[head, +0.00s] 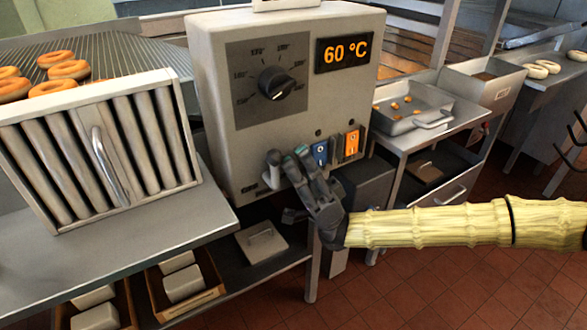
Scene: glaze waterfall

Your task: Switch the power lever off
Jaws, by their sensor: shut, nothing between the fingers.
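The grey control box (220,70) stands in the middle of the head view, with a black dial (275,83) and a display reading 60 °C (345,51). Low on its front are a small pale grey lever (273,168), a blue switch (320,153) and an orange switch (351,142). No label marks which is the power lever; the grey one looks most like a lever. My gripper (295,158) is shut and empty, its fingertips between the grey lever and the blue switch. I cannot tell whether it touches either. It hides part of the box's lower edge.
A slatted metal panel with a handle (105,165) stands on the counter at left, before a rack of doughnuts (68,69). A metal tray (410,112) sits right of the box. Shelves below hold a lidded pan (262,242). Open floor lies at lower right.

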